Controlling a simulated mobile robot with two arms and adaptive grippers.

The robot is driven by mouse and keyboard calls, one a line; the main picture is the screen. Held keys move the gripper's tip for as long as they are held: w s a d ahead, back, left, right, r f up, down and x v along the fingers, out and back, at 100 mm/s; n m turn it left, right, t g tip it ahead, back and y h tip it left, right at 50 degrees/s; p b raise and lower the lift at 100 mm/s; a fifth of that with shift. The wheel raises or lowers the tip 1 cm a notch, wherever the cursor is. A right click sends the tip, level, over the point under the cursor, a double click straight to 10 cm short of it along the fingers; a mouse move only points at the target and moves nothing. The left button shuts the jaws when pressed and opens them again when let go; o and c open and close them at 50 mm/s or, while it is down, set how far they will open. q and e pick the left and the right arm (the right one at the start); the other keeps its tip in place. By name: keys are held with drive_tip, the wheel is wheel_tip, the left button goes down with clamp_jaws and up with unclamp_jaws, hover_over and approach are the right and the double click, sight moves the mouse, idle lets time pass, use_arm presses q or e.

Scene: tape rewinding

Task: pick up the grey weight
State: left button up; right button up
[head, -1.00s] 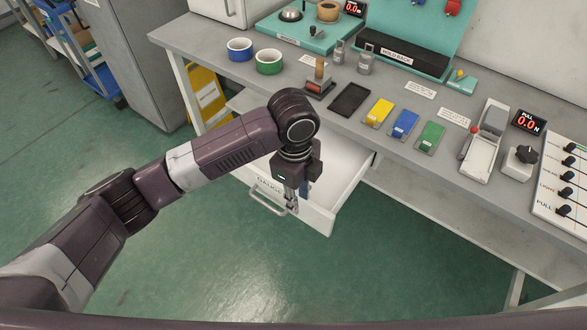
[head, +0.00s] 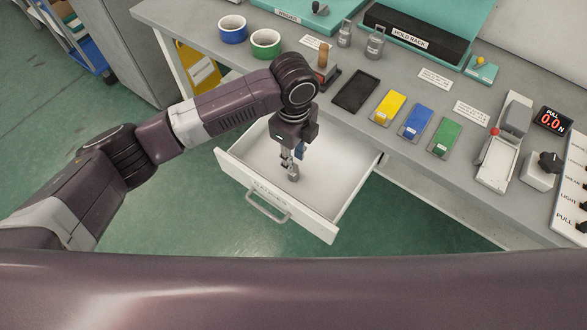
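Two grey metal weights with handles stand on the bench: a smaller one (head: 345,36) and a larger one (head: 375,46). A small grey object (head: 293,175), which looks like another weight, shows in the open drawer (head: 233,171) at the fingertips of my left gripper (head: 287,161). The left gripper points down over the drawer. Its fingers are small and partly hidden, so I cannot tell whether they are shut on this object. I also cannot tell whether the object rests on the drawer floor. My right gripper is not in view.
The drawer's front, with its handle (head: 268,208), stands out from the bench. The drawer's right half is clear.

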use_arm(q)
drive_tip(key=f, duration=0.2)
drive_tip(key=shift+w+f, duration=0.35)
drive_tip(key=shift+f, duration=0.05)
drive_tip(key=shift+w+f+p, duration=0.1)
drive_tip(key=shift+f+p, duration=0.2)
drive_tip(key=shift+f, duration=0.55)
drive_tip(key=c, duration=0.6)
drive_tip(key=shift+r, duration=0.1)
clamp_jaws()
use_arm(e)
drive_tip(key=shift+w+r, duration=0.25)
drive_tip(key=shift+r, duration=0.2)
